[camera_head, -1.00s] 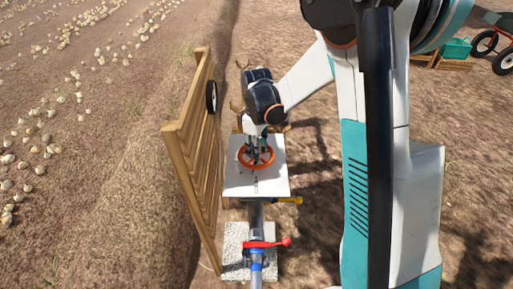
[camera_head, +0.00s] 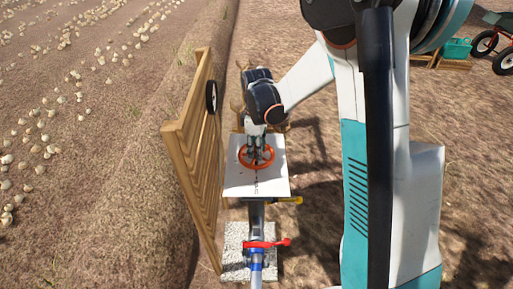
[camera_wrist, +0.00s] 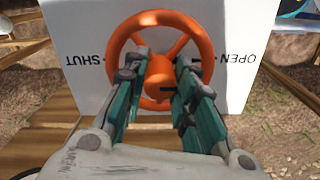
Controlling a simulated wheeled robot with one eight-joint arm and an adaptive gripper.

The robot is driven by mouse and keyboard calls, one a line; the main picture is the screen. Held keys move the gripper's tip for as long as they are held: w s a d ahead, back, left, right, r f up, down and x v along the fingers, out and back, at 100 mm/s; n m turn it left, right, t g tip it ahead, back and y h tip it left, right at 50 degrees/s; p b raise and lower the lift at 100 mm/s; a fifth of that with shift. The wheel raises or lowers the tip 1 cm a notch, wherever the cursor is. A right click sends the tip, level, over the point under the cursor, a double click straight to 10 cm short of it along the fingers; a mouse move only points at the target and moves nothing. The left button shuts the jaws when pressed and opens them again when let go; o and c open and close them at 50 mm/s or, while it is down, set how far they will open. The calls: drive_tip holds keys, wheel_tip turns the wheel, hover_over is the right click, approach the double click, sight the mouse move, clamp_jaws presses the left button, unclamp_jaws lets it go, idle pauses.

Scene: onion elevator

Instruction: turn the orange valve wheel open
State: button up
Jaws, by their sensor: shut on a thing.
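The orange valve wheel (camera_head: 243,155) lies on a white plate (camera_head: 270,184) in the head view. In the wrist view the orange valve wheel (camera_wrist: 202,43) shows its rim and spokes. The white plate (camera_wrist: 80,30) there carries the words "OPEN" at right and "SHUT" at left, both upside down. My gripper (camera_head: 256,155) is over the wheel from behind. In the wrist view my gripper (camera_wrist: 160,75) has its two fingers on either side of the hub and a lower spoke, shut on the wheel. The exact contact is partly hidden by the fingers.
A wooden fence panel (camera_head: 190,150) stands close at left, with a black round dial (camera_head: 212,97) on it. A pipe with a red lever (camera_head: 265,243) and a yellow handle (camera_head: 288,200) runs in front. Bare soil lies at right.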

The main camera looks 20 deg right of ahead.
drive_tip(key=o, duration=0.8)
wheel_tip(320, 180, up, 12)
idle(0.3)
drive_tip(key=s+r+m+t, duration=0.3)
drive_tip(key=s+m, duration=0.2)
drive_tip(key=s, duration=0.6)
drive_tip(key=s+r+m+t, duration=0.3)
drive_tip(key=s+m, duration=0.3)
drive_tip(key=s, duration=0.6)
drive_tip(key=shift+m+t, duration=0.3)
drive_tip(key=shift+t, duration=0.2)
